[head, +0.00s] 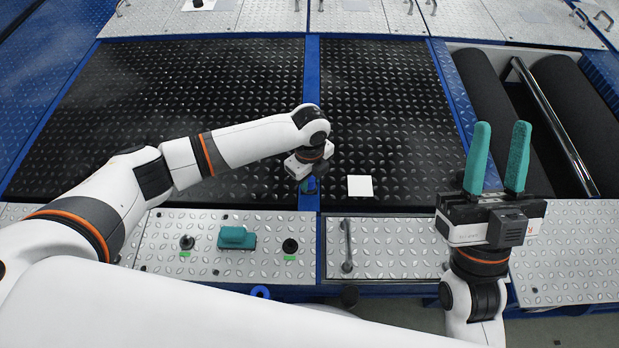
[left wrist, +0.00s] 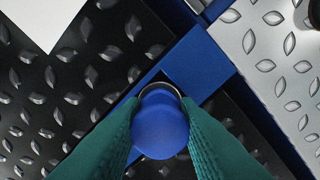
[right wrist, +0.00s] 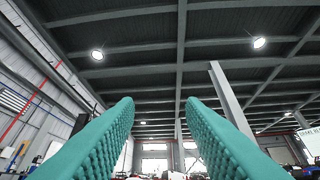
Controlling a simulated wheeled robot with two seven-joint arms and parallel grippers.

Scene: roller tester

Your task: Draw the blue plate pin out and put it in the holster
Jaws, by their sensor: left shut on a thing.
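The blue plate pin (head: 309,186) stands at the blue frame strip between the black tread plates; its round blue head (left wrist: 160,125) fills the middle of the left wrist view. My left gripper (left wrist: 160,135) is shut on this head, with a teal finger on each side. A dark ring with a bright rim shows just beyond the head; the shank is hidden, so I cannot tell how deep it sits. A blue ring-shaped part (head: 260,291) is on the panel's front edge; I cannot tell if it is the holster. My right gripper (head: 498,158) is open, empty and pointing up.
A teal block (head: 237,237) lies on the silver panel between two dark knobs (head: 187,242) (head: 290,246). A grey bar handle (head: 347,245) stands to their right. A white square (head: 360,186) lies near the pin. Dark rollers (head: 487,95) are at the right.

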